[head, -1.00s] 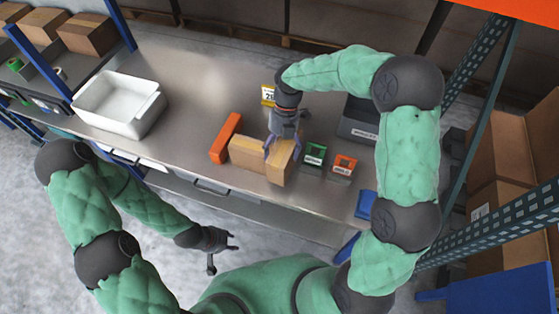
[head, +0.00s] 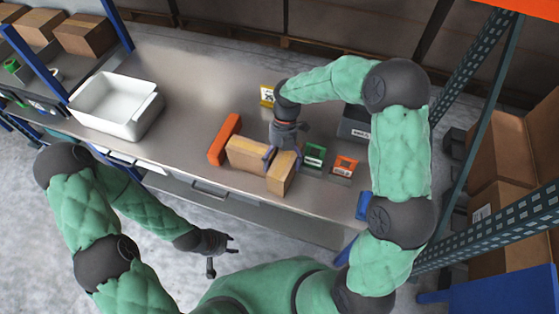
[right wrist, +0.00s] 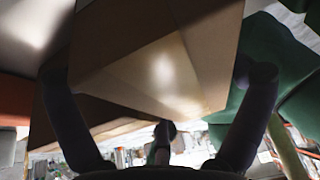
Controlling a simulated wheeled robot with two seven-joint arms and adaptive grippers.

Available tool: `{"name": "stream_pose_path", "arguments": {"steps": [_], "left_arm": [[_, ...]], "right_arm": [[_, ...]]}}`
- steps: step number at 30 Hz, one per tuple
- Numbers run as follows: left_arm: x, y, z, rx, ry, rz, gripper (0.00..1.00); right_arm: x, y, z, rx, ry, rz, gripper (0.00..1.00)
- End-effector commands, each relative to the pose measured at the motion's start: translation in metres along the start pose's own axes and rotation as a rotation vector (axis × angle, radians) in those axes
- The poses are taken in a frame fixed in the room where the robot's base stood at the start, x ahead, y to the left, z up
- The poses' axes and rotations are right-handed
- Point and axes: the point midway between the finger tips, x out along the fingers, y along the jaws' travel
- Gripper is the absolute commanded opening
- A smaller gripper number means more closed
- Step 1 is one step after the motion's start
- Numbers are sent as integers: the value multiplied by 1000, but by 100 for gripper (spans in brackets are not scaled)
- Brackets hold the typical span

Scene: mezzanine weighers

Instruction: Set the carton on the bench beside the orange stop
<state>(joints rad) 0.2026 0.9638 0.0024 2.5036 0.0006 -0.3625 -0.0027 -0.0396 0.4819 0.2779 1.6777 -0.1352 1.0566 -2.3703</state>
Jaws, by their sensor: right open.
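The orange stop (head: 224,139) is a long bar standing on the steel bench (head: 190,80). A brown carton (head: 249,156) lies beside its right side; I cannot tell if they touch. A second carton (head: 281,173) stands right of the first, close against its end, near the bench's front edge. My right gripper (head: 283,153) is open at the back of this second carton. In the right wrist view the carton (right wrist: 165,75) fills the space between the spread fingers. My left gripper (head: 221,252) is open and empty in front of the bench.
Right of the cartons are a green-framed block (head: 314,155), an orange-framed block (head: 345,166) and a blue block (head: 363,206). A yellow sign (head: 267,95) and a grey bin (head: 354,124) stand behind. A white tub (head: 115,105) is at left; bench between is clear.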

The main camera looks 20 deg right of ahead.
Motion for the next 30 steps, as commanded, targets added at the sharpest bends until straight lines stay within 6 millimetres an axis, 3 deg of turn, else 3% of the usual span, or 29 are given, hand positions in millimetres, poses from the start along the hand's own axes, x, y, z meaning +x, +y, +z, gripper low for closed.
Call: {"name": "stream_pose_path", "arguments": {"steps": [12, 18, 30], "left_arm": [[-24, 8, 1, 0, 0, 0, 40], [-31, 11, 1, 0, 1, 0, 40], [-33, 12, 1, 0, 0, 0, 40]], "right_arm": [[-77, 1, -1, -1, -5, 5, 100], [-107, 1, -1, -1, -4, 4, 100], [-119, 1, 0, -1, -2, 3, 100]]}}
